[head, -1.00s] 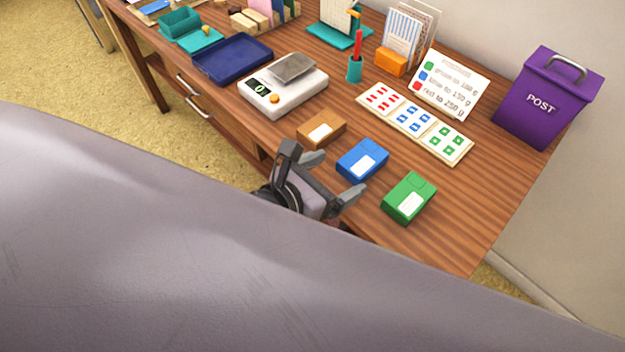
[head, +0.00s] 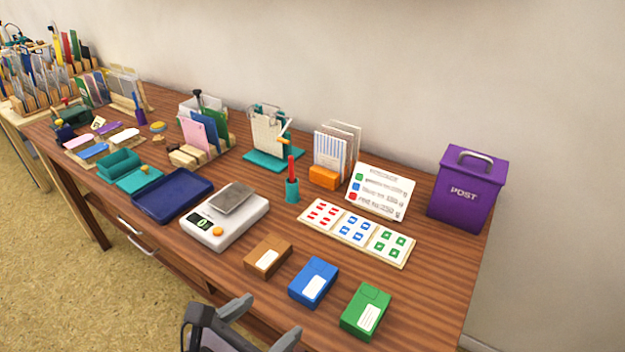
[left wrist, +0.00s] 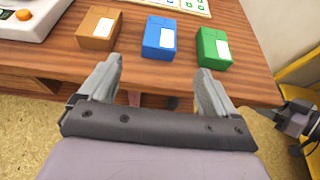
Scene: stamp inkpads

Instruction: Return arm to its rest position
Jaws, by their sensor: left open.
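My left gripper (head: 262,322) is at the bottom of the head view, just off the desk's front edge. It is open, with nothing between its fingers. In the left wrist view its two grey fingers (left wrist: 155,88) are spread wide, pointing toward the desk. The brown box (head: 268,258), the blue box (head: 314,282) and the green box (head: 366,311) stand in a row beyond it, apart from the fingers. A dark gripper-like part at the right of the left wrist view (left wrist: 296,118) seems to be my right gripper; its jaws are unclear.
The wooden desk (head: 440,290) holds a white scale (head: 238,222), a navy tray (head: 150,207), a stamp sheet (head: 318,214), a price card (head: 381,192) and a purple post box (head: 468,188). Open floor (head: 60,270) lies at the left front.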

